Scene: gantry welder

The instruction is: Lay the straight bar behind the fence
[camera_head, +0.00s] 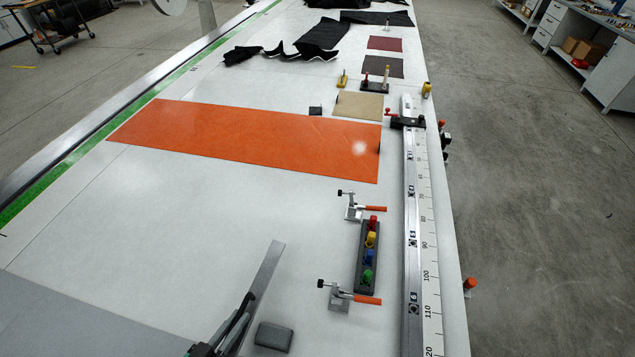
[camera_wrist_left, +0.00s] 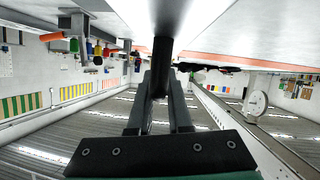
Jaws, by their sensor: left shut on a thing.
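The straight bar (camera_head: 264,279) is a flat grey metal strip at the bottom middle of the head view. It points up and slightly right, over the white table. My left gripper (camera_head: 236,327) is shut on the bar near its lower end, at the bottom edge. In the left wrist view the bar (camera_wrist_left: 170,28) runs away from between the two dark fingers of the gripper (camera_wrist_left: 160,88). The fence (camera_head: 411,215) is a long metal rail with a ruler along the table's right side, well right of the bar. My right gripper is not in view.
Two toggle clamps with orange handles (camera_head: 367,300) (camera_head: 374,209) and a dark strip of coloured knobs (camera_head: 362,278) stand between bar and fence. A dark grey block (camera_head: 273,337) lies right of the gripper. An orange sheet (camera_head: 250,140) lies farther back. The table's middle is clear.

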